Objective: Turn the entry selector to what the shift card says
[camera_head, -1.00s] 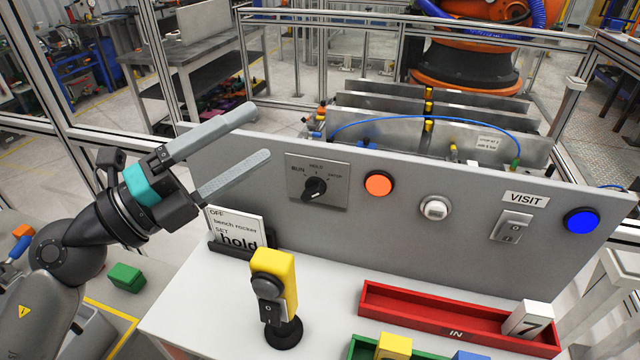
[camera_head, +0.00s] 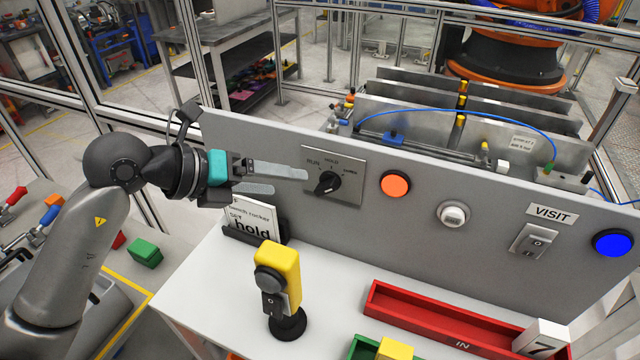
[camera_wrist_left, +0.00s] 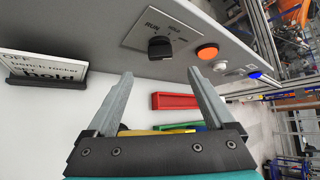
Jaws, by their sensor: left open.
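The entry selector is a black knob (camera_head: 326,184) on a grey plate (camera_head: 347,187) marked RUN, HOLD and a third small label on the panel. Which mark it points to is hard to tell. It also shows in the left wrist view (camera_wrist_left: 160,47). The shift card (camera_head: 252,220) stands in a black holder at the panel's foot; it reads "bench rocker", "SET", "hold", with "OFF" on top in the left wrist view (camera_wrist_left: 42,62). My left gripper (camera_head: 288,181) is open and empty, its fingers pointing at the knob from the left, apart from it. My right gripper is out of view.
Right of the selector are an orange button (camera_head: 395,185), a white button (camera_head: 453,214), a VISIT rocker switch (camera_head: 534,241) and a blue button (camera_head: 613,243). A yellow-topped device (camera_head: 279,270) stands on the white bench below. A red IN tray (camera_head: 430,318) lies to the right.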

